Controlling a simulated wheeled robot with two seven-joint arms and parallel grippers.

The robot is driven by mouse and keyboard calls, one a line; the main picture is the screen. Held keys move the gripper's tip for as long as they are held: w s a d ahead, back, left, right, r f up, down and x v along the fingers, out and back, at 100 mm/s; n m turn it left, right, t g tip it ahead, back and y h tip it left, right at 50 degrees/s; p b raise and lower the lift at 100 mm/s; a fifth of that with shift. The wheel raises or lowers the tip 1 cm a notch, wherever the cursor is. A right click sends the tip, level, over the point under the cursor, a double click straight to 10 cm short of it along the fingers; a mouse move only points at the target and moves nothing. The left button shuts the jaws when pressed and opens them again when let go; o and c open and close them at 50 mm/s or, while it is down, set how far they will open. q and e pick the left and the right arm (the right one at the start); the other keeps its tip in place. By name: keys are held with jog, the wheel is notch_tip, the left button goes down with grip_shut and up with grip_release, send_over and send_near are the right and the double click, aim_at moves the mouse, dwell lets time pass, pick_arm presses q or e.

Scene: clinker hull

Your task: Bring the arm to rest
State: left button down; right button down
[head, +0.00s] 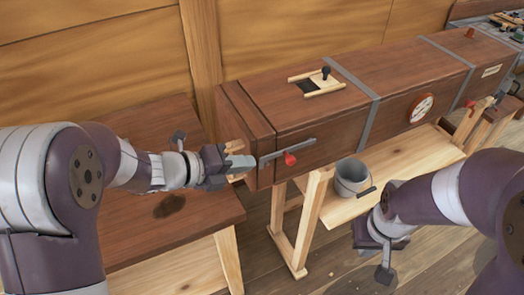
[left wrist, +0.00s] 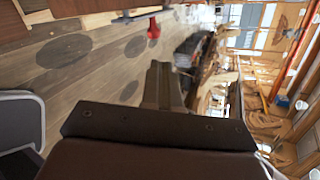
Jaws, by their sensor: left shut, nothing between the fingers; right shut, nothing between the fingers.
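My left arm reaches in from the left in the head view. Its gripper (head: 243,162) is shut and empty, with its tips close to the left end of a long dark wooden box (head: 330,112). A grey metal lever (head: 274,155) with a red knob (head: 290,159) is on the box's front, just right of the tips. I cannot tell whether the tips touch it. In the left wrist view the shut fingers (left wrist: 163,85) point away, and the red knob (left wrist: 153,27) shows above them. My right gripper (head: 384,262) is shut and empty, pointing down at the lower right.
The box rests on pale wooden trestles (head: 314,217). A grey bucket (head: 352,180) stands on a pale plank below it. A brown bench top (head: 190,212) lies under my left arm. The box carries a sliding hatch (head: 318,84) and a round dial (head: 421,108).

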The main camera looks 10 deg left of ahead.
pick_arm(q)
jog(key=a+f+n+y, duration=0.3)
jog(key=a+n+y, duration=0.3)
jog(key=n, duration=0.4)
jog(key=a+f+n+y, duration=0.45)
jog(key=a+n, duration=0.35)
jog(key=n, duration=0.3)
jog(key=s+d+f+n+g, duration=0.1)
jog(key=s+d+n+g, duration=0.1)
jog(key=s+n, duration=0.3)
jog(key=s+d+n+g, duration=0.2)
jog(key=s+n+g, duration=0.2)
jog(key=s+n, duration=0.2)
jog(key=shift+s+d+f+g, duration=0.3)
jog(key=shift+s+f+g, duration=0.1)
jog(key=shift+s, duration=0.3)
jog(key=shift+s, duration=0.1)
